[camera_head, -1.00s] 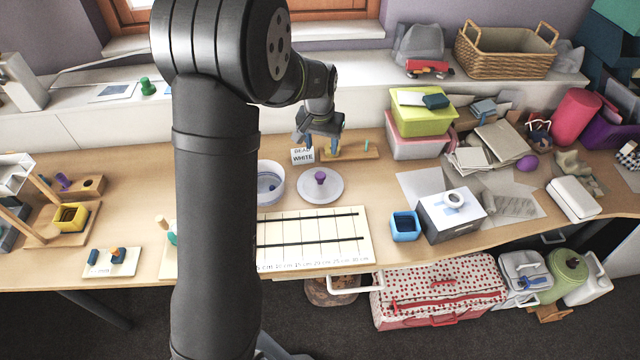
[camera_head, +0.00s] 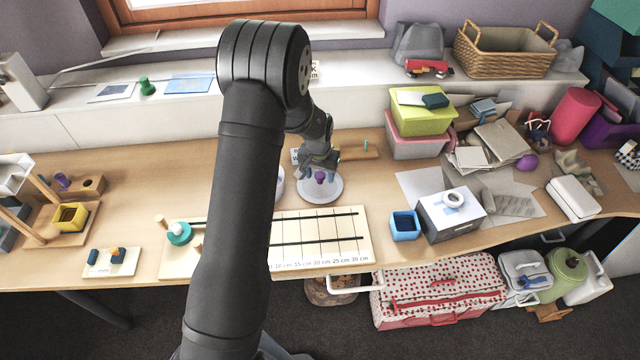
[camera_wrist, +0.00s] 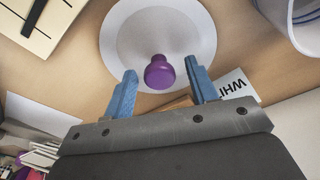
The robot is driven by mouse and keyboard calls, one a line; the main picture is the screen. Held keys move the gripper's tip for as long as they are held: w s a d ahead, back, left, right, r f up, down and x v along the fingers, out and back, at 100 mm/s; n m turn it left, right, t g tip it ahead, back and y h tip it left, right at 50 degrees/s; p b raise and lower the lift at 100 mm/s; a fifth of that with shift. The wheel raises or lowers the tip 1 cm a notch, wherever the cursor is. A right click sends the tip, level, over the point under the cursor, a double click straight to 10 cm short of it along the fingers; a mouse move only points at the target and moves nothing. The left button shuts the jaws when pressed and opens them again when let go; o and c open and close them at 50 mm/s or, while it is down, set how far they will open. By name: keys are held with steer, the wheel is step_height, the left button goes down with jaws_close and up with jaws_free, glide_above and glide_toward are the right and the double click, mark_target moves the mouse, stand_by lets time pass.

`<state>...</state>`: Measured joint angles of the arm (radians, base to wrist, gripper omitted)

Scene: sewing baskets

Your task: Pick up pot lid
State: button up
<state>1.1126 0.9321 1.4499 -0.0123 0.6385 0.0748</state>
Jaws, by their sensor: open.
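The pot lid (camera_head: 326,190) is a pale round disc with a purple knob (camera_head: 321,177), lying on the table right of the pot. In the wrist view the lid (camera_wrist: 190,30) shows at the top centre, with its purple knob (camera_wrist: 159,72) just beyond and between my fingertips. My gripper (camera_wrist: 162,82) is open, its two blue fingers apart on either side of the knob, holding nothing. In the head view my gripper (camera_head: 319,168) is just above and behind the lid. The pot (camera_head: 280,188) is mostly hidden behind my arm; its rim (camera_wrist: 265,8) shows in the wrist view.
A measuring board (camera_head: 320,237) lies in front of the lid. A blue box (camera_head: 404,223) and a grey box (camera_head: 450,215) stand to the right. A label card (camera_wrist: 238,88) and wooden block sit beside my right finger in the wrist view.

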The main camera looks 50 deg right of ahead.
steer(key=shift+f, duration=0.35)
steer(key=shift+c, duration=0.4)
steer(key=c, duration=0.9)
steer(key=shift+r, duration=0.1)
